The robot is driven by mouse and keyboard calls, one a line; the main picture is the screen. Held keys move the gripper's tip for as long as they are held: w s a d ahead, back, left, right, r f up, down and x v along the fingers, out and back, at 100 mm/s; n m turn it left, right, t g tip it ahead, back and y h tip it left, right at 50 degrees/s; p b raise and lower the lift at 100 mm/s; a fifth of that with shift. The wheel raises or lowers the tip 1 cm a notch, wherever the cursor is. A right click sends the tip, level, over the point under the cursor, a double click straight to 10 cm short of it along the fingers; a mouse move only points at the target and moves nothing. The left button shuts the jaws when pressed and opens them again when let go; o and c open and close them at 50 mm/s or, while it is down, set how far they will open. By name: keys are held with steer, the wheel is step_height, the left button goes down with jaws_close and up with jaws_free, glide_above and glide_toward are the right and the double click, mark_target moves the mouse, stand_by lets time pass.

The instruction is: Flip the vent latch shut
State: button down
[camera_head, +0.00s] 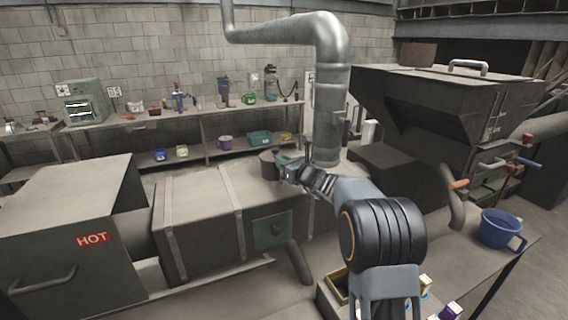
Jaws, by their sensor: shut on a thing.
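My gripper (287,169) is at the end of my arm, above the long grey duct box and just left of the upright metal pipe (327,120). It is shut on a small greenish part (284,158) beside a dark round fitting (267,164). The jaws are small and dark here, so I cannot tell whether this part is the vent latch or how it is set. A green hatch (272,231) with a small pale fitting is on the front of the duct box (204,215), below my gripper.
A grey box marked HOT (93,239) stands at the left. A dark hopper (440,105) with pipes and an orange-tipped lever (458,184) is at the right. A blue bucket (500,229) stands on the right table. Shelves (225,156) with several items line the back wall.

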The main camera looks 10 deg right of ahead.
steer(key=m+h+b, duration=0.1)
steer(key=b, duration=0.3)
steer(key=shift+a+f+t+b, duration=0.1)
steer(key=shift+f+t+b, duration=0.2)
steer(key=shift+f+t, duration=0.1)
steer(key=m+h+b, duration=0.1)
steer(key=h+b, duration=0.1)
steer(key=b, duration=0.2)
steer(key=shift+s+a+t+b, duration=0.1)
steer(key=shift+t+b, duration=0.25)
steer(key=shift+t, duration=0.05)
steer(key=h+b, duration=0.1)
steer(key=m+h+b, duration=0.1)
steer(key=shift+r+b, duration=0.3)
steer(key=shift+r+m, duration=0.2)
steer(key=shift+m, duration=0.1)
steer(key=c, duration=1.1)
jaws_free()
steer(key=shift+f, duration=0.1)
steer(key=s+d+b, duration=0.1)
steer(key=s, duration=0.3)
steer(key=s+b, duration=0.1)
steer(key=s, duration=0.4)
steer(key=s+d+b, duration=0.1)
steer(key=s, duration=0.3)
steer(key=shift+s+d, duration=0.3)
